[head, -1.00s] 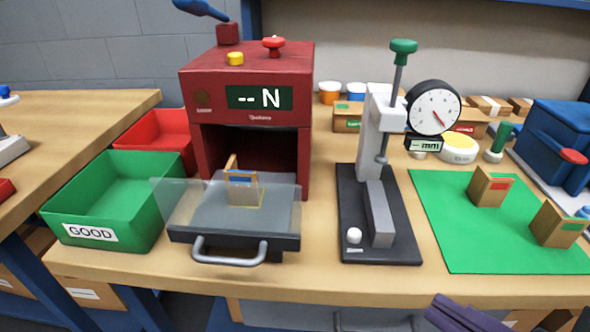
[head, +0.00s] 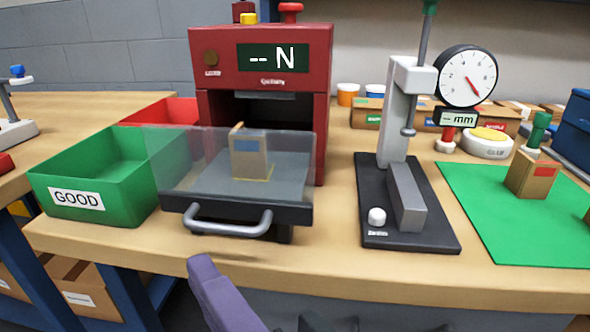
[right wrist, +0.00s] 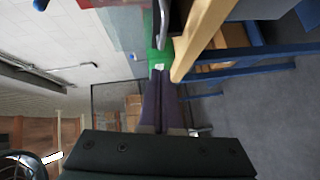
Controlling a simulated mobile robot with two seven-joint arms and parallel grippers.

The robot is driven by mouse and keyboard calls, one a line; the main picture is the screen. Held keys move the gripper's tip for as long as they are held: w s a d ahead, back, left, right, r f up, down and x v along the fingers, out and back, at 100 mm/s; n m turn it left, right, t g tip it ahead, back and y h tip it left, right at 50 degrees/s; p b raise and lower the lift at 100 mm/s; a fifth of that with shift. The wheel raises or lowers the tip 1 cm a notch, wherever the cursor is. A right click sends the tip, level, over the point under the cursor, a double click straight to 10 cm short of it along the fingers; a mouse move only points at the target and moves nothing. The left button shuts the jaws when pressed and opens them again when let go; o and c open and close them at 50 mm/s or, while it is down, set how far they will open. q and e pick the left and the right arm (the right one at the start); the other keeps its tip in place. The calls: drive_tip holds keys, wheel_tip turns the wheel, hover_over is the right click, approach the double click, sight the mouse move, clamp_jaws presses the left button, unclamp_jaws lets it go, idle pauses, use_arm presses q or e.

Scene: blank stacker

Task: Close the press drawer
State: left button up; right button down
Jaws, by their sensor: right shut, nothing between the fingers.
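The red press (head: 262,62) stands on the workbench with its dark drawer (head: 290,212) pulled out toward me. A clear guard and a small cardboard piece (head: 248,157) are on the drawer, and a grey bar handle (head: 228,229) is on its front. My right gripper (head: 203,268), purple, is below and in front of the handle, apart from it, beyond the bench edge. In the right wrist view its fingers (right wrist: 158,78) are together and empty, and the handle (right wrist: 164,22) is ahead of them. My left gripper is out of view.
A green GOOD bin (head: 95,180) stands left of the drawer, with a red bin (head: 165,112) behind it. A dial gauge stand (head: 440,235) is to the right, beside a green mat (head: 510,225). The bench front edge (head: 330,278) lies below the drawer.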

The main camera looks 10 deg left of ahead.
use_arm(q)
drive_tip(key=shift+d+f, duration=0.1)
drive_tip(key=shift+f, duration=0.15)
use_arm(e)
drive_tip(key=shift+w+a+f, duration=0.1)
drive_tip(key=shift+w+f, duration=0.1)
drive_tip(key=shift+w, duration=0.55)
drive_tip(key=shift+w+a+f, duration=0.1)
drive_tip(key=shift+w+f, duration=0.05)
drive_tip(key=shift+w, duration=0.65)
drive_tip(key=shift+w+a+f, duration=0.1)
drive_tip(key=shift+w+f, duration=0.1)
drive_tip(key=shift+w, duration=0.55)
